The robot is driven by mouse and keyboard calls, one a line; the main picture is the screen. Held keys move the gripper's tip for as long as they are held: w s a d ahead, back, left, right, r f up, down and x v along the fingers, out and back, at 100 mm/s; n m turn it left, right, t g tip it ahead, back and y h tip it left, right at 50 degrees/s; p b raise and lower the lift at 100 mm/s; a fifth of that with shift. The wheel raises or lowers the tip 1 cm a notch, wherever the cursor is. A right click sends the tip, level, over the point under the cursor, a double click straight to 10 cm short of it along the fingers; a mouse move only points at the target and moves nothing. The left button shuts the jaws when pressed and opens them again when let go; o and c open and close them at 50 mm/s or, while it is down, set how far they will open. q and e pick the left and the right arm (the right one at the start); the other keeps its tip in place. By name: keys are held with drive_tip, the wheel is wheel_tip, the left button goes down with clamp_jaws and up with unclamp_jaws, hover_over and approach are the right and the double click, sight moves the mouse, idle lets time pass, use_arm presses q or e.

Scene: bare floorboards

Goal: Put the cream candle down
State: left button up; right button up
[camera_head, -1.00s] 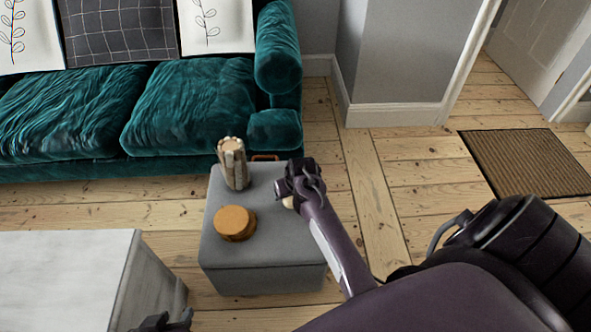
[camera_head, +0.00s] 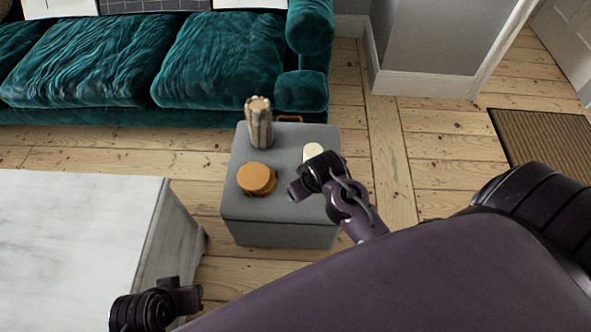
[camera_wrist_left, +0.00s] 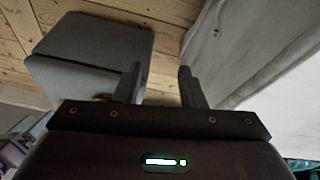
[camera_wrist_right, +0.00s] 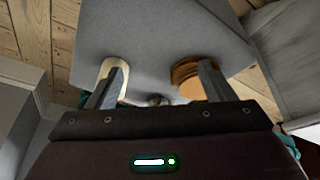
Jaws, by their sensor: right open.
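The cream candle (camera_head: 313,151) stands on the grey ottoman (camera_head: 290,220), towards its right side. My right gripper (camera_head: 308,178) is open and empty, just in front of the candle and partly covering it in the head view. In the right wrist view the candle (camera_wrist_right: 115,67) shows behind the left finger, outside the gap between the fingers (camera_wrist_right: 158,85). Whether that finger touches it I cannot tell. My left gripper (camera_head: 196,297) is low at the front left; the left wrist view shows its fingers (camera_wrist_left: 158,85) apart with nothing between them.
An orange-brown round candle (camera_head: 257,178) and a wood-sided candle holder (camera_head: 259,122) also stand on the ottoman. A white-grey table (camera_head: 80,225) is at the left, a teal sofa (camera_head: 215,60) behind. A brown doormat (camera_head: 545,140) lies on floorboards at the right.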

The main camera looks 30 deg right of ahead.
drive_tip(key=s+a+r+n+g+y, duration=0.1)
drive_tip(key=s+a+n+y, duration=0.1)
drive_tip(key=s+a, duration=0.8)
drive_tip(key=shift+s+r+n, duration=0.25)
drive_tip(key=shift+s+n, duration=0.15)
drive_tip(key=shift+n, duration=0.1)
